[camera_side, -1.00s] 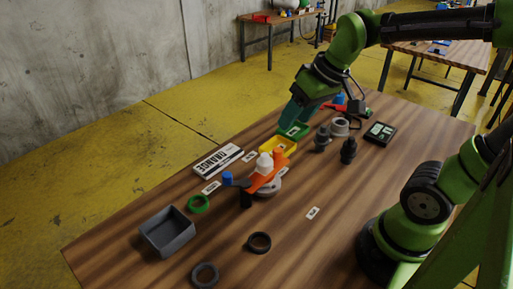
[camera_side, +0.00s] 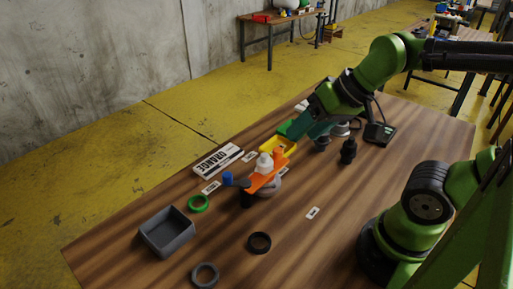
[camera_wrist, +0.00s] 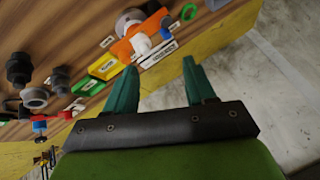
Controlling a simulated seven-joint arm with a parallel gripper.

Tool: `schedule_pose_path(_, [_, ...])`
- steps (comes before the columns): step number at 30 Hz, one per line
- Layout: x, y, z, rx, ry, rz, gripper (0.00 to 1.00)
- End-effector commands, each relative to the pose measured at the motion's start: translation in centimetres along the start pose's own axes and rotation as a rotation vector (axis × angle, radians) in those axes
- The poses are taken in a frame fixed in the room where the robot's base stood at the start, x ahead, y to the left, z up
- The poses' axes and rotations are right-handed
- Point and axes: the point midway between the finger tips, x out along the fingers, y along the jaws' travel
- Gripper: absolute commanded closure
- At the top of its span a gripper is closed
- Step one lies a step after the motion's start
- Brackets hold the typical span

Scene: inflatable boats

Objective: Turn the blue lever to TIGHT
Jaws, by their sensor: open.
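A small blue part (camera_side: 228,178), which looks like the lever's end, stands at the left end of an orange piece (camera_side: 262,183) on the table. A white cap (camera_side: 264,161) sits above the orange piece, and a grey round base shows beneath it. In the wrist view the blue part (camera_wrist: 166,31) and orange piece (camera_wrist: 125,46) are near the top middle. Small white labels (camera_side: 211,187) lie around them; I cannot read TIGHT on any. My gripper (camera_side: 302,126) is behind and right of the orange piece, apart from it. In the wrist view its teal fingers (camera_wrist: 160,75) are spread and empty.
Yellow (camera_side: 290,149) and green (camera_side: 285,128) trays lie between my gripper and the orange piece. Dark fittings (camera_side: 348,151) stand right. A grey bin (camera_side: 167,235) and several rings are at front left. The front right tabletop is mostly clear.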

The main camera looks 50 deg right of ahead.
Motion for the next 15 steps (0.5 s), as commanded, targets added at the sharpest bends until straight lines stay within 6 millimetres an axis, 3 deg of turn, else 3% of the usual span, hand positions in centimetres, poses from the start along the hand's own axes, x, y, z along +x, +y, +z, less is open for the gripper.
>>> schedule_pose_path(8, [4.8,-2.8,-4.3,-0.033,-0.214,0.082,0.45])
schedule_pose_path(15, [11.1,-5.3,-8.3,-0.025,-0.384,0.216,0.45])
